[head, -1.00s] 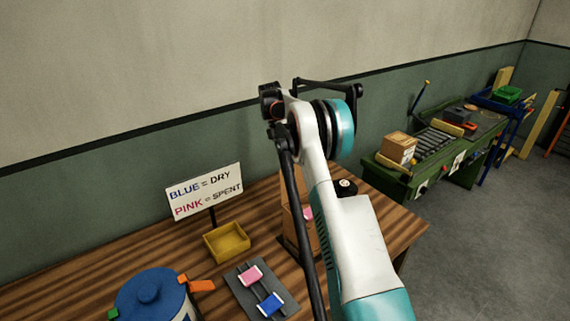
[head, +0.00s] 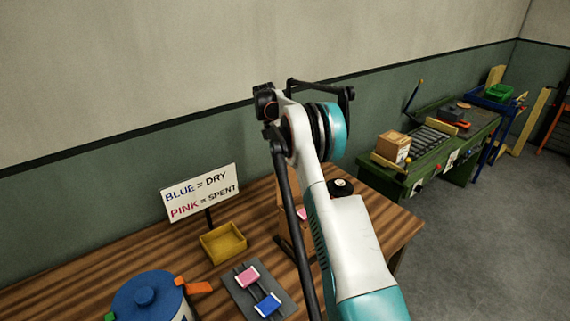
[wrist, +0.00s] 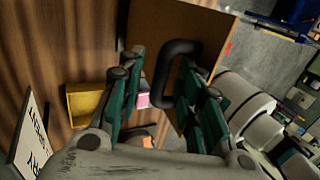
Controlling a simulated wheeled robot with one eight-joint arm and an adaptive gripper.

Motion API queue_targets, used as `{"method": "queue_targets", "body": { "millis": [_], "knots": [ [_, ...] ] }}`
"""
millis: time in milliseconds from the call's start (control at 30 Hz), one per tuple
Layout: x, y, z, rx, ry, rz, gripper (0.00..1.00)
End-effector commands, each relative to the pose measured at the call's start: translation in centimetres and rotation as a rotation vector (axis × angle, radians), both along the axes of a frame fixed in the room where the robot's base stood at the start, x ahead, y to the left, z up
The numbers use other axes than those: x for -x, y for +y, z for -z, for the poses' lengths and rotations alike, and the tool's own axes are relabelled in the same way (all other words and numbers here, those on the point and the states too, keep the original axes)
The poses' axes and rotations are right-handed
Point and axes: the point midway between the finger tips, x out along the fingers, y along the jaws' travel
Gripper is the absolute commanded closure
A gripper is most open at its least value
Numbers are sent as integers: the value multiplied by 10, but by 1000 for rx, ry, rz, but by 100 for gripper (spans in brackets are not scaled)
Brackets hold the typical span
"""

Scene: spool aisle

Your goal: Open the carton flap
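The carton shows as a brown panel (wrist: 178,25) with a black loop handle (wrist: 166,75) in the wrist view. In the head view, only part of the brown carton (head: 287,205) shows behind my arm. My gripper (wrist: 161,62) is open in the wrist view, its green-sided fingers spread with the handle in the gap between them, close to the right finger. I cannot tell if it touches. A small pink piece (wrist: 143,100) shows beyond the fingers. My arm hides the gripper in the head view.
A green bench (head: 420,180) stands at the right, beyond open floor.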

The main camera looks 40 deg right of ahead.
Motion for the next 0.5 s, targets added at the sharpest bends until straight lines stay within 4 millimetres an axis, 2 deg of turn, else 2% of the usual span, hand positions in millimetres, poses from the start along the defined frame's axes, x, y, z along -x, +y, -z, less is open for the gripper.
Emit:
{"method": "queue_targets", "body": {
  "millis": [500],
  "knots": [
    [-28, 1, -53, 1, -3, 0, 67]
  ]
}}
